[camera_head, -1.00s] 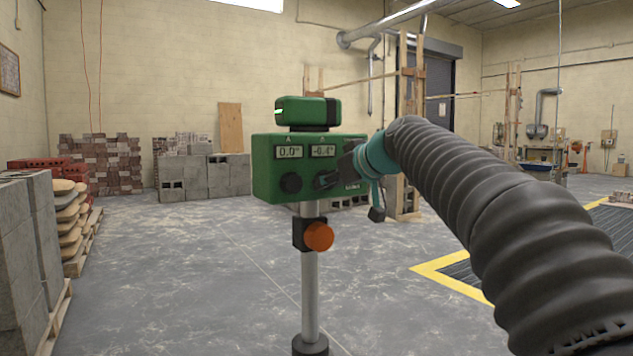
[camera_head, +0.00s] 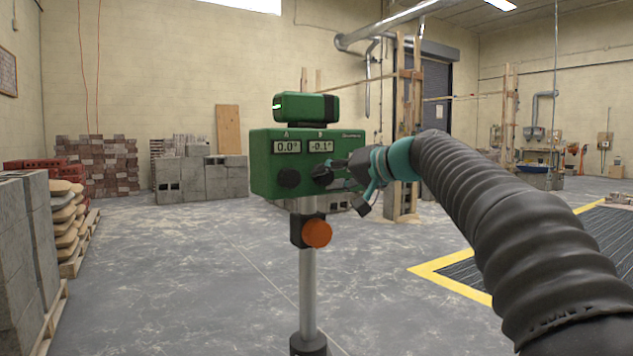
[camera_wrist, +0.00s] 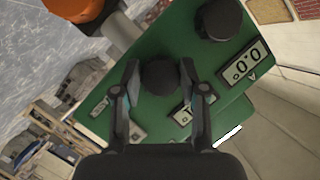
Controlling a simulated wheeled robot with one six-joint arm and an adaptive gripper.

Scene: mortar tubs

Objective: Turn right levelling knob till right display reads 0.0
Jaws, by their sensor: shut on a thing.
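A green levelling unit (camera_head: 262,170) stands on a grey pole in the head view. Its left display (camera_head: 287,147) reads 0.0° and its right display (camera_head: 320,146) reads -0.1°. The black left knob (camera_head: 289,177) is free. My gripper (camera_head: 330,174) is shut on the black right knob (camera_head: 321,175), below the right display. In the wrist view, my gripper's two fingers (camera_wrist: 160,82) stand on either side of the right knob (camera_wrist: 159,77). The left knob (camera_wrist: 222,20) and the left display (camera_wrist: 246,64) also show there; the right display is partly hidden by a finger.
An orange knob (camera_head: 317,233) sits on the pole (camera_head: 307,285) below the unit. Grey blocks (camera_head: 208,178) and a wooden frame (camera_head: 405,130) stand behind. A yellow-edged floor grating (camera_head: 540,255) lies at the right. The floor around the pole is open.

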